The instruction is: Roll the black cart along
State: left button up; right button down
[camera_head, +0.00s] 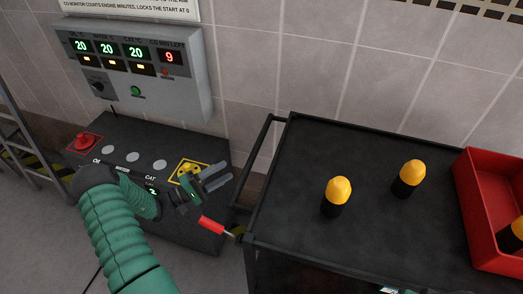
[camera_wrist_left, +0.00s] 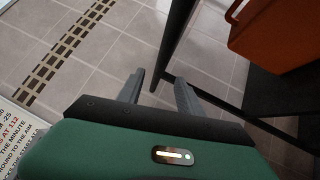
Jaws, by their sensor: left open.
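The black cart (camera_head: 378,240) stands at the right in the head view, with a dark flat top and a raised rim. Its bar handle (camera_head: 258,147) juts from the left side. My left gripper (camera_head: 230,173) is open, just left of the handle, with its fingers pointing right toward it. In the left wrist view, the fingers (camera_wrist_left: 160,84) are apart and a dark bar (camera_wrist_left: 176,40) lines up with the gap between them. I cannot tell whether the bar is inside the gap or only beyond it. My right gripper does not show.
Two yellow-capped black cylinders (camera_head: 338,196) (camera_head: 409,178) and a red bin (camera_head: 490,205) are on the cart. A grey control box (camera_head: 140,70) hangs on the tiled wall above a dark panel (camera_head: 130,135). A red-handled tool (camera_head: 212,224) shows beside the cart. A ladder-like frame (camera_head: 22,130) stands left.

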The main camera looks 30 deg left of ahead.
pick_arm(q)
jog(key=p+x, duration=0.2)
jog(key=x, duration=1.1)
jog(key=shift+w+d+p, duration=0.15)
jog(key=shift+d+p, duration=0.2)
jog(key=shift+d, duration=0.15)
jog(key=shift+w+a+f, duration=0.1)
jog(key=shift+a+f, duration=0.05)
jog(key=shift+a, duration=0.2)
jog(key=shift+c, duration=1.9)
jog(key=shift+d, duration=0.3)
jog(key=c, duration=0.5)
jog(key=shift+d, duration=0.15)
grip_shut()
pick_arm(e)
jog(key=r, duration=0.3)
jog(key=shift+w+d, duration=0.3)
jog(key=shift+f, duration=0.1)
